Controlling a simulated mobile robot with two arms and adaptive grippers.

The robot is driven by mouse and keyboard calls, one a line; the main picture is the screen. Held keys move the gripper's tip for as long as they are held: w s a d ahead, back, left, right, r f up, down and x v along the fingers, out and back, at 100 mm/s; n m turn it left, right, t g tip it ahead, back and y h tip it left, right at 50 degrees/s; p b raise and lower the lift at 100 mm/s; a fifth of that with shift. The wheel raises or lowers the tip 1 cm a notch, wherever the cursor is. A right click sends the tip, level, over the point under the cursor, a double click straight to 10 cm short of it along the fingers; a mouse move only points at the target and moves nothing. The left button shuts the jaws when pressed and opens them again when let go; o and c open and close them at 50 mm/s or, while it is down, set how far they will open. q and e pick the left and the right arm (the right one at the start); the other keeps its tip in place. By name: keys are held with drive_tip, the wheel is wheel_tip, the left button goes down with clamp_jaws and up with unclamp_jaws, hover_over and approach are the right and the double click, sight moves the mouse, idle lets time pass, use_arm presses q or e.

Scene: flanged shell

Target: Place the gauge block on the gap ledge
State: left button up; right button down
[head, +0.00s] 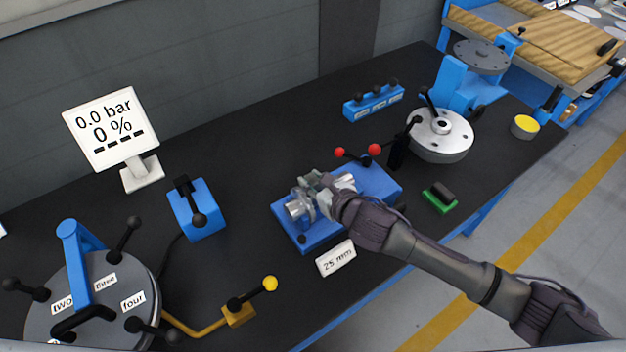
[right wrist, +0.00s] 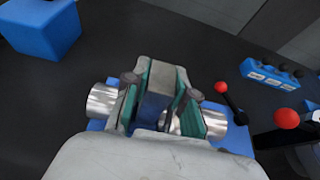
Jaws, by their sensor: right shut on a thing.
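My right gripper (head: 318,188) reaches over a blue fixture (head: 378,182) on the black bench. In the right wrist view its two teal-padded fingers (right wrist: 160,104) are shut on a grey metal block (right wrist: 156,108), which looks like the gauge block. The block sits between two shiny silver cylinders (right wrist: 103,101) of the fixture, the left one also showing in the head view (head: 297,209). The gap ledge itself is hidden by the fingers and block, so I cannot tell whether the block touches it. My left gripper is not in view.
A "25 mm" card (head: 336,258) stands before the fixture. Red-knobbed levers (head: 374,149) are close behind it. A green pad with a black piece (head: 443,191) and a round flanged part (head: 441,138) lie to the right. A yellow-knobbed lever (head: 269,284) is at front left.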

drive_tip(key=shift+f, duration=0.1)
drive_tip(key=c, duration=0.9)
unclamp_jaws()
drive_tip(key=shift+c, duration=0.2)
drive_tip(key=b+v, duration=0.1)
drive_tip(key=v, duration=1.1)
